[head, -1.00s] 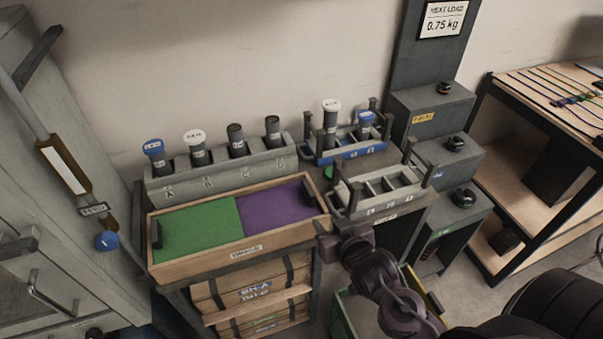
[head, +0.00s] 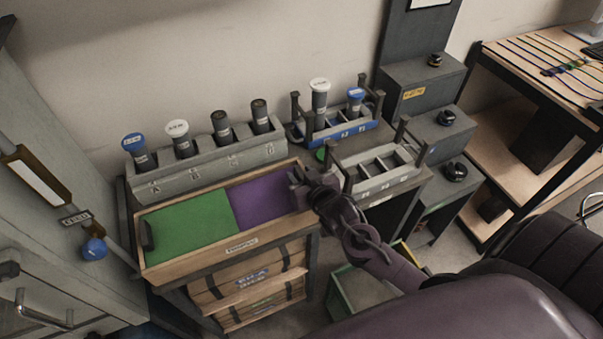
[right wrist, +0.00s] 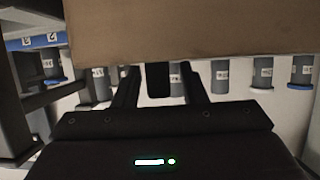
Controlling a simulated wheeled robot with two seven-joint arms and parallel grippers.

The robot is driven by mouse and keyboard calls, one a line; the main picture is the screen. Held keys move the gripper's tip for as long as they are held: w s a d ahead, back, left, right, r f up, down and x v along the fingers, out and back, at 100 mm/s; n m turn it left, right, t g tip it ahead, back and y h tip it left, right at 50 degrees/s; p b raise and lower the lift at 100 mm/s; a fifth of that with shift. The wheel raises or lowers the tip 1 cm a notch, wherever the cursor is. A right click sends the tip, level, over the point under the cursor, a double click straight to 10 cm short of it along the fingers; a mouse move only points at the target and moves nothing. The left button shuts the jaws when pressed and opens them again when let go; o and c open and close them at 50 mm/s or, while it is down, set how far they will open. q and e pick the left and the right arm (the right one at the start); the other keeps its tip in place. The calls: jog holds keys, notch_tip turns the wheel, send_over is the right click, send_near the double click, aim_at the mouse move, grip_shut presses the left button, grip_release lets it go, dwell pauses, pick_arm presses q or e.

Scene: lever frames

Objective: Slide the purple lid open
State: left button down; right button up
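The purple lid (head: 262,200) lies flat in the right half of a shallow wooden box, beside a green lid (head: 188,228) in the left half. The purple lid's dark handle is at its right end, mostly covered by my right gripper in the head view. My right gripper (head: 302,186) is at that right end of the box. In the right wrist view its two fingers stand apart, with the dark handle (right wrist: 158,80) between them and a gap on each side. My left gripper is not in view.
A grey rack (head: 205,160) with several capped bottles stands behind the box (head: 240,248). A blue tray (head: 340,133) and a grey tray (head: 375,175) with uprights stand to the right, close to my right gripper. A grey cabinet (head: 50,150) is at the left.

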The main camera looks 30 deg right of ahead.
grip_shut()
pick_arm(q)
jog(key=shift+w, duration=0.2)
